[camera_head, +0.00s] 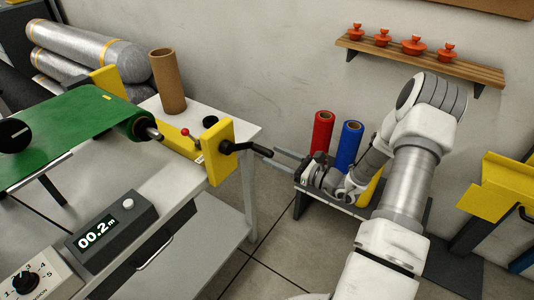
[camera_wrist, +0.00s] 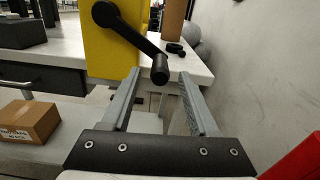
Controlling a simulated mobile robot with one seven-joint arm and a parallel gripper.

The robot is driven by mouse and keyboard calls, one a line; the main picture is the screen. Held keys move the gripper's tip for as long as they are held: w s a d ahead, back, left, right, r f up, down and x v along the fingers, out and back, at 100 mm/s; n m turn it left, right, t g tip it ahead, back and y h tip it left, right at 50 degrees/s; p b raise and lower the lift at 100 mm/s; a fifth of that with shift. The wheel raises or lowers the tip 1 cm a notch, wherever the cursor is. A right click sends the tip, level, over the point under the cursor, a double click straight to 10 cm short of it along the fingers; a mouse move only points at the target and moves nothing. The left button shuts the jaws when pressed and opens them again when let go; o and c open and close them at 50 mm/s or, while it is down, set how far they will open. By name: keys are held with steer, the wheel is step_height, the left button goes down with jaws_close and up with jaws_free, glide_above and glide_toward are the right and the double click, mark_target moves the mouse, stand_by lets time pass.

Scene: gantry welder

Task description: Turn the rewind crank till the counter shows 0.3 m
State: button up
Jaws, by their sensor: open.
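The black rewind crank (camera_head: 246,147) sticks out from a yellow bracket (camera_head: 220,162) at the right end of the bench. In the wrist view the crank arm (camera_wrist: 130,30) slopes down to the right to its knob (camera_wrist: 160,70). My gripper (camera_head: 276,157) is open, with its fingers pointing at the crank. In the wrist view the fingers (camera_wrist: 158,78) stand apart, and the knob appears between their tips; I cannot tell how deep it lies. The counter (camera_head: 97,234) on the bench reads 00.2 m. The green roll (camera_head: 75,122) runs to the crank's shaft.
A cardboard tube (camera_head: 168,82) stands on the bench behind the bracket. Red (camera_head: 321,132) and blue (camera_head: 348,146) rolls stand behind my gripper. A dial box (camera_head: 35,280) sits at the front left. A cardboard box (camera_wrist: 30,120) lies on the lower shelf.

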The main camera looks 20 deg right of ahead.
mark_target(267, 152)
steer(key=shift+x, duration=1.8)
jaws_close()
